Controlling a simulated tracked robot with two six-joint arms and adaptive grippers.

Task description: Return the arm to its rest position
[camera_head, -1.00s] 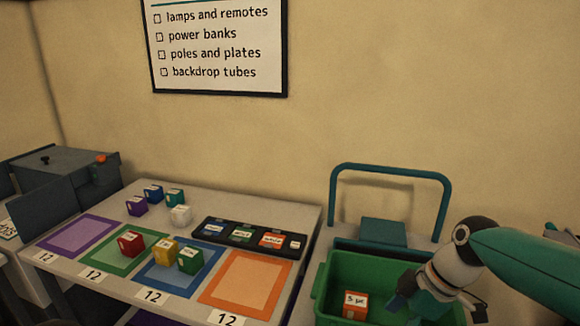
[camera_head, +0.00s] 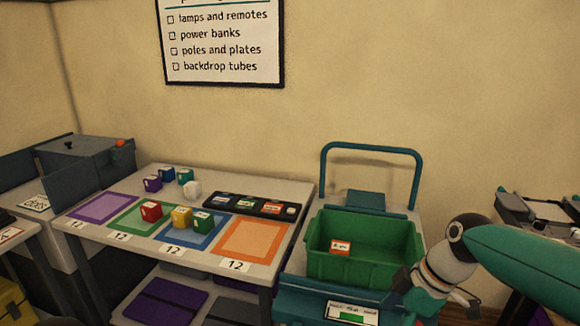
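My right arm comes in from the right, and its gripper (camera_head: 432,302) points down beside the front right corner of a green crate (camera_head: 330,268). Dark finger parts show on either side of the gripper, but its fingertips are not clear, and I see nothing held in it. An orange-red box with a white label (camera_head: 341,248) lies inside the crate, apart from the gripper. My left gripper is not in view.
The crate sits on a cart with a teal handle (camera_head: 372,148). Left of it, a table (camera_head: 195,262) bears coloured squares, several small cubes and a black tray (camera_head: 250,206). Another surface with dark items (camera_head: 535,210) stands at the right, behind my arm.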

